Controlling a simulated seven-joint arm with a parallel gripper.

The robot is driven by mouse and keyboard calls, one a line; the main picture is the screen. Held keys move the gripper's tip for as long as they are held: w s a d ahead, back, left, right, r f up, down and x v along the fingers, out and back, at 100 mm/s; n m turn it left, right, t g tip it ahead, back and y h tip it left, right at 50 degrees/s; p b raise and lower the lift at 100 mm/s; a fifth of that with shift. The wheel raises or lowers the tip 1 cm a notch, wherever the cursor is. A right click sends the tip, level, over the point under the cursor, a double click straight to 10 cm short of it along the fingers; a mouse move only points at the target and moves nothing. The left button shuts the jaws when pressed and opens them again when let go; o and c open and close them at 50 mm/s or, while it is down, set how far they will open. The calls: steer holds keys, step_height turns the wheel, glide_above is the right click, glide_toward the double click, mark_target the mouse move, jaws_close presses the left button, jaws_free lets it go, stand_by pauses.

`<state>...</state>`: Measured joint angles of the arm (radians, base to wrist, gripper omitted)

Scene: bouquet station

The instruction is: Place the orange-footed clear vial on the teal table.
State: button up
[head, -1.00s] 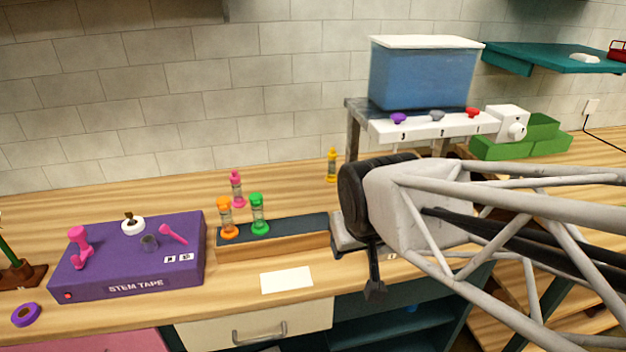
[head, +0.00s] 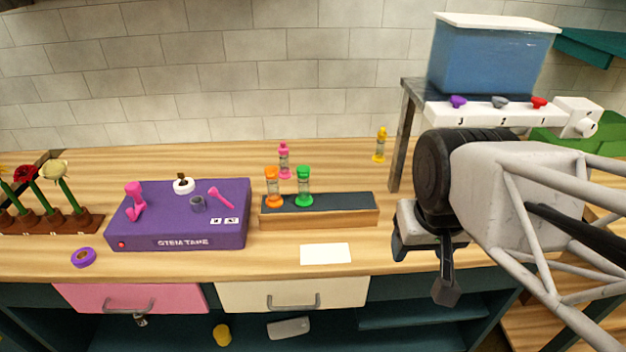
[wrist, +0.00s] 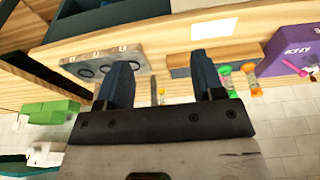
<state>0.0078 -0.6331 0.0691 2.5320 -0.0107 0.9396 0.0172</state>
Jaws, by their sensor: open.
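The orange-footed clear vial (head: 273,186) has an orange cap and foot and stands upright on the dark-topped wooden block (head: 352,203), left of a green-capped vial (head: 304,187). The orange vial also shows at the right in the wrist view (wrist: 249,76). My gripper (head: 424,268) is open and empty, to the right of the block by the bench's front edge. In the wrist view its two fingers (wrist: 161,78) are wide apart with nothing gripped. A teal surface (head: 590,47) shows at the upper right, cut off by the frame edge; I cannot tell whether it is the teal table.
A pink vial (head: 284,161) stands behind the block and a yellow one (head: 380,146) further right. A purple box (head: 180,215) is to the left. A blue tank (head: 493,60) stands on a raised stand at right. A white card (head: 325,254) lies in front of the block.

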steer(key=w+a+f+n+t, duration=0.1)
steer(key=w+a+f+t, duration=0.2)
steer(key=w, duration=0.7)
steer(key=n+t+y, duration=0.5)
steer(key=t+y, duration=0.4)
steer(key=t, duration=0.1)
glide_toward(276, 188)
steer(key=shift+x, duration=1.8)
steer(key=shift+r, duration=0.1)
steer(key=shift+w+a, duration=0.1)
steer(key=shift+a, duration=0.05)
steer(key=shift+x, duration=1.15)
steer(key=shift+w, duration=0.15)
